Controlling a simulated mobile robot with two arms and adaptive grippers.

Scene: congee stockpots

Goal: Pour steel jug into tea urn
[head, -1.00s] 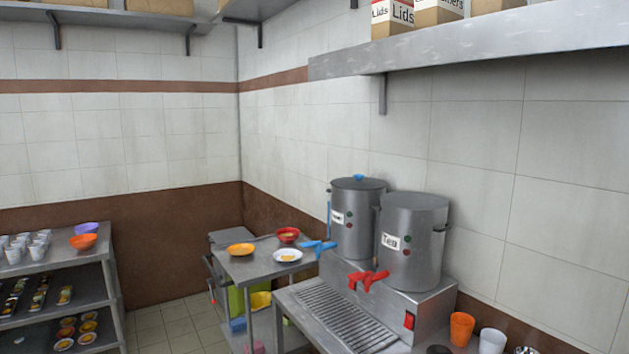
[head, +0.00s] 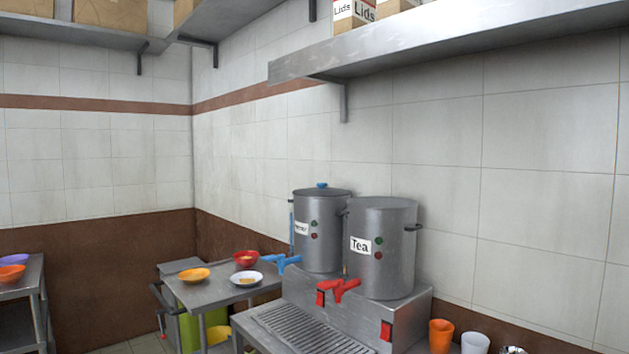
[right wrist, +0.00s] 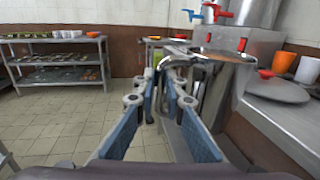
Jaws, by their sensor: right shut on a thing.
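The tea urn (head: 382,285), a grey steel cylinder labelled "Tea" with a red tap (head: 338,289), stands on the steel counter at the right in the head view. In the right wrist view its lower part (right wrist: 250,14) shows at the top. The steel jug (right wrist: 213,92) is in the right wrist view, with brown liquid showing under its rim. My right gripper (right wrist: 170,84), with blue pads, is shut on the jug's handle side. The jug looks roughly upright and apart from the urn. My left gripper is in no view.
A second urn (head: 322,258) with a blue tap stands beside the tea urn. A grey lid (right wrist: 278,91) with a red knob lies on the counter right of the jug. Orange (head: 440,337) and white (head: 475,344) cups stand at the right. A wall shelf (head: 430,48) overhangs the urns.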

